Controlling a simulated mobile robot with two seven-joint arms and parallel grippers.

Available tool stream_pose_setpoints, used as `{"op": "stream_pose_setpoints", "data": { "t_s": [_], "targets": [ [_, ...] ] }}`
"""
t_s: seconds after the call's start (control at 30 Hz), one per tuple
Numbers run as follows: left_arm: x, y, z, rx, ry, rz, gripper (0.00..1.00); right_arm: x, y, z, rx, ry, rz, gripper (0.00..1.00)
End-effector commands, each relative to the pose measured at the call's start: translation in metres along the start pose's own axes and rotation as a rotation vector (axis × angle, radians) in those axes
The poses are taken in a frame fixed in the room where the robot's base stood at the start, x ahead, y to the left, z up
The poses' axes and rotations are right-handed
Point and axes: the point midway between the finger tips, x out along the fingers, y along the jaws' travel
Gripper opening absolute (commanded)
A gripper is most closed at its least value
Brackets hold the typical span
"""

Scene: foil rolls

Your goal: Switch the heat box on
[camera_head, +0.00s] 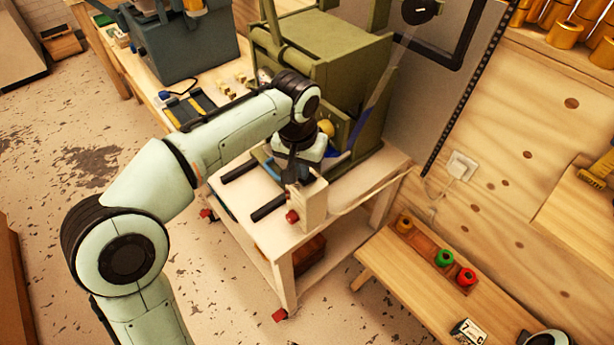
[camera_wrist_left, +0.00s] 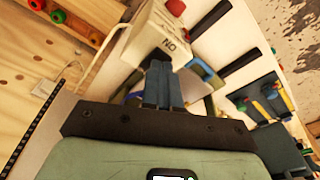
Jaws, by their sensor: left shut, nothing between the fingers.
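A cream control box (camera_head: 313,203) with a red knob (camera_head: 292,216) stands at the front of the white cart, below the olive-green machine (camera_head: 325,65). In the left wrist view the cream box (camera_wrist_left: 150,38) shows its lettering, which reads ON upside down, and the red knob (camera_wrist_left: 175,7) at its far end. My left gripper (camera_head: 296,178) points down just behind the box in the head view. In the wrist view its fingers (camera_wrist_left: 163,70) are together and empty, with their tips close to the lettered face. I cannot tell whether they touch it.
The white cart (camera_head: 283,240) carries two black bars beside the box. A pale cable runs from the box towards the wall socket (camera_head: 460,166). A low wooden bench (camera_head: 400,280) with coloured rolls stands at the right. Open floor lies at the left.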

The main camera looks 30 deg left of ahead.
Motion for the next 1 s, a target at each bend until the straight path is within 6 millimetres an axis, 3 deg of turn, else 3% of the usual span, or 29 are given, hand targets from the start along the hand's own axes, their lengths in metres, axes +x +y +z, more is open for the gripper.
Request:
{"op": "stream_pose_setpoints", "data": {
  "t_s": [1.0],
  "targets": [
    [0.015, 0.0, 0.002, 0.0, -0.001, 0.0, 0.0, 0.009, 0.004, 0.001, 0.001, -0.003, 0.001, 0.59]
  ]
}}
